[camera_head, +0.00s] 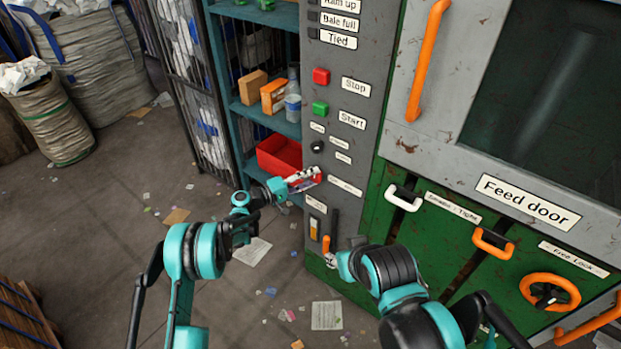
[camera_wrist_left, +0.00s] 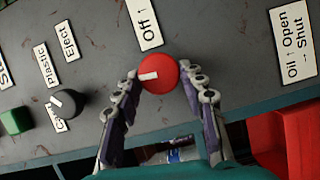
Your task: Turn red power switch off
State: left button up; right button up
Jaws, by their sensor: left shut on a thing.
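The red power switch (camera_wrist_left: 158,72) is a round knob on the grey panel in the left wrist view. Its white mark points to the left in that picture, and a label reading "Off" (camera_wrist_left: 150,25) with an arrow sits beside it. My left gripper (camera_wrist_left: 160,82) has one finger on each side of the knob and is shut on it. In the head view the left gripper (camera_head: 303,179) is at the panel's left edge and hides the knob. My right gripper (camera_head: 331,261) is low at the panel, close to an orange-handled lever (camera_head: 326,244); its fingers are too small to read.
A black selector knob (camera_wrist_left: 67,103) and a green button (camera_wrist_left: 15,120) are nearby. The red Stop button (camera_head: 321,76) and green Start button (camera_head: 320,107) are higher up. A red bin (camera_head: 270,158) stands on the shelf left of the panel. Orange handles (camera_head: 427,62) stick out on the right.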

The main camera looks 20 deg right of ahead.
pick_arm(q)
jog(key=shift+f+n, duration=0.1)
jog(key=shift+n, duration=0.4)
dwell(0.3)
jog(key=o, duration=1.1)
jog(key=shift+a, duration=0.15)
jog(key=v, duration=1.1)
jog(key=shift+s+a+f, duration=0.15)
jog(key=shift+a+f, duration=0.1)
jog(key=shift+a, duration=0.15)
